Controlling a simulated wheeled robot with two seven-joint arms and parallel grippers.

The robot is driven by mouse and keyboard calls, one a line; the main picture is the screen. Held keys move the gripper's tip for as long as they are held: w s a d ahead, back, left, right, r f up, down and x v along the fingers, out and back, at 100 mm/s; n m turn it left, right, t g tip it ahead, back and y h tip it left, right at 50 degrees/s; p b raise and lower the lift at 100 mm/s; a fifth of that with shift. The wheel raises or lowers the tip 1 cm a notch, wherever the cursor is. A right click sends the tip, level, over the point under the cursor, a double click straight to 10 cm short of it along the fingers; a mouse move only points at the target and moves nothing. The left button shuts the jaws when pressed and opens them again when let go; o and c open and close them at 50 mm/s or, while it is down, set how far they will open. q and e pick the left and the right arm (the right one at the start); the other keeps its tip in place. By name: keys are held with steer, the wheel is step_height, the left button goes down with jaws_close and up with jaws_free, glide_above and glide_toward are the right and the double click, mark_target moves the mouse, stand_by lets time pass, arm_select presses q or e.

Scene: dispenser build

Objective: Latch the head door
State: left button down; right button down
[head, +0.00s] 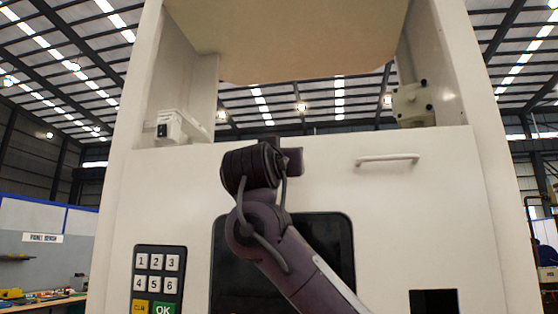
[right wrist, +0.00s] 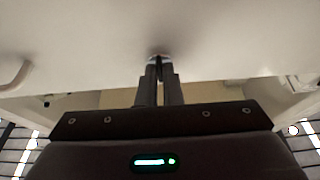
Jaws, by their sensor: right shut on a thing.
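The white front panel (head: 310,185) of the dispenser, which looks to be the head door, stands upright with a bar handle (head: 387,159) at its upper right. My right gripper (head: 278,158) is at the panel's upper middle, left of the handle; its fingers are hidden in the head view. In the right wrist view the fingers (right wrist: 160,72) are together on a small latch part (right wrist: 159,57) with a pale rim, at the panel face. The latch's exact shape and turn are mostly hidden. My left gripper is not in view.
A dark screen (head: 335,235) lies behind my right forearm, with a keypad (head: 158,277) to its left. Above the panel is an open bay with a pale box (head: 183,126) at left and a fitting (head: 412,104) at right. A workbench stands far left.

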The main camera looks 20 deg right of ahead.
steer(key=shift+w+f, duration=0.1)
steer(key=c, duration=1.6)
jaws_free()
steer(key=b+v, duration=0.4)
steer(key=v, duration=0.3)
steer(key=shift+s+a+f+b, duration=0.1)
steer(key=shift+s+a+b, duration=0.1)
steer(key=shift+s+b, duration=0.15)
steer(key=shift+w+f, duration=0.1)
